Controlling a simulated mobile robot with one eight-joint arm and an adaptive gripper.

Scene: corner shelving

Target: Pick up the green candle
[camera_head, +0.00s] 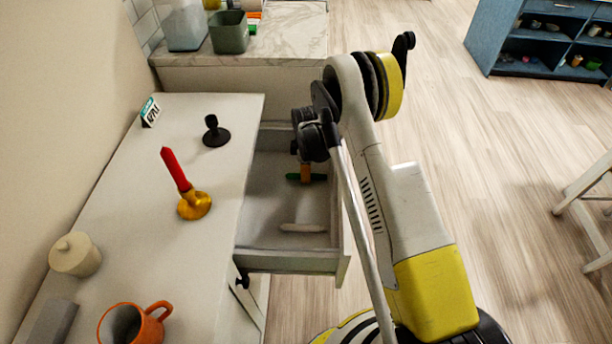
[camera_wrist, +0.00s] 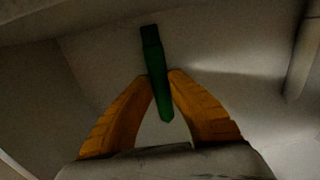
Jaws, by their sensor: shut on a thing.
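The green candle (camera_wrist: 153,55) is between the yellow fingers of my gripper (camera_wrist: 160,82) in the wrist view. The fingers touch it from both sides near its middle. In the head view the green candle (camera_head: 292,177) lies roughly level inside the open drawer (camera_head: 268,207). My gripper (camera_head: 305,178) reaches down into that drawer from above and is shut on the candle. Part of the candle is hidden by the gripper. I cannot tell whether the candle touches the drawer floor.
A pale stick-like object (camera_head: 303,228) lies near the drawer's front. On the white cabinet top stand a red candle (camera_head: 174,168) in a gold holder (camera_head: 194,205), a black holder (camera_head: 216,134), an orange mug (camera_head: 133,325) and a beige jar (camera_head: 75,254). The drawer walls surround my gripper.

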